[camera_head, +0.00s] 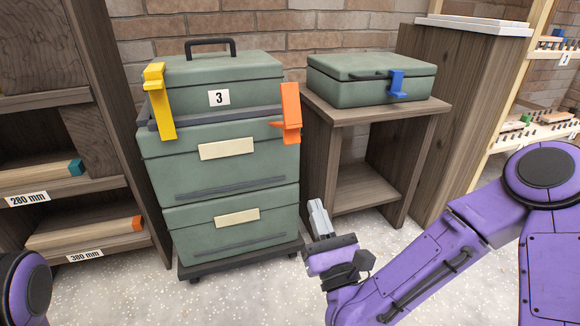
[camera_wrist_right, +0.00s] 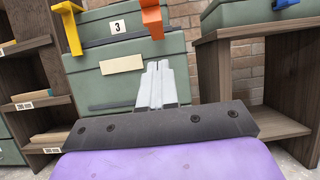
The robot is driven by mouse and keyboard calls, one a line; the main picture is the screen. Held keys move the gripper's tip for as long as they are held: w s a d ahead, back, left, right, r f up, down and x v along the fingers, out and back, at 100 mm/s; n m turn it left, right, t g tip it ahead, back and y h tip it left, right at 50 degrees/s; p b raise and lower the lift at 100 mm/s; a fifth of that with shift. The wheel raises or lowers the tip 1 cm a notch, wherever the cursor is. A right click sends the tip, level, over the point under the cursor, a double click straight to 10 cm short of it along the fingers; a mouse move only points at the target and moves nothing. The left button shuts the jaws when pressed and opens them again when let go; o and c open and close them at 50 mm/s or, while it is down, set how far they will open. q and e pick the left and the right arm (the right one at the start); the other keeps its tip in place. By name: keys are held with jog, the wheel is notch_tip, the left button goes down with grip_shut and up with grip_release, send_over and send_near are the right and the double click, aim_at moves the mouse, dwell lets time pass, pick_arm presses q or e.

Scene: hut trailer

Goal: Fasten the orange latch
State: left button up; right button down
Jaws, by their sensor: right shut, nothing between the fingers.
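The orange latch (camera_head: 289,113) is on the right side of the stacked green toolbox (camera_head: 222,180), at the seam below the lid marked 3. It also shows at the top of the right wrist view (camera_wrist_right: 152,18). Its lower end sticks out from the box front. A yellow latch (camera_head: 159,102) is on the left side of the same box. My right gripper (camera_head: 318,216) is shut and empty, in front of the box's lower right and below the orange latch, not touching it. In the right wrist view its fingers (camera_wrist_right: 157,85) point toward the box front. My left gripper is out of view.
A small green case (camera_head: 370,78) with a blue latch (camera_head: 397,84) sits on a wooden stand (camera_head: 372,113) to the right. A wooden shelf (camera_head: 60,100) stands at the left. The speckled floor (camera_head: 240,295) in front is clear.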

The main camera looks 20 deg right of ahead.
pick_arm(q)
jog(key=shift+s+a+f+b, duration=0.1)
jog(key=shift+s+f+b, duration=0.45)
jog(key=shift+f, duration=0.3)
pick_arm(e)
jog(key=shift+s+a+f+y, duration=0.1)
jog(key=shift+a+f+y, duration=0.35)
jog(key=shift+f, duration=0.3)
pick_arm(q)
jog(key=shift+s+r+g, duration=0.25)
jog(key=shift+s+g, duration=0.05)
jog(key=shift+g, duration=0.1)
pick_arm(e)
jog(key=s+r+x, duration=0.1)
jog(key=r+x, duration=0.1)
jog(key=x, duration=1.1)
jog(key=shift+r, duration=0.25)
jog(key=shift+s+d, duration=0.15)
jog(key=shift+d, duration=0.1)
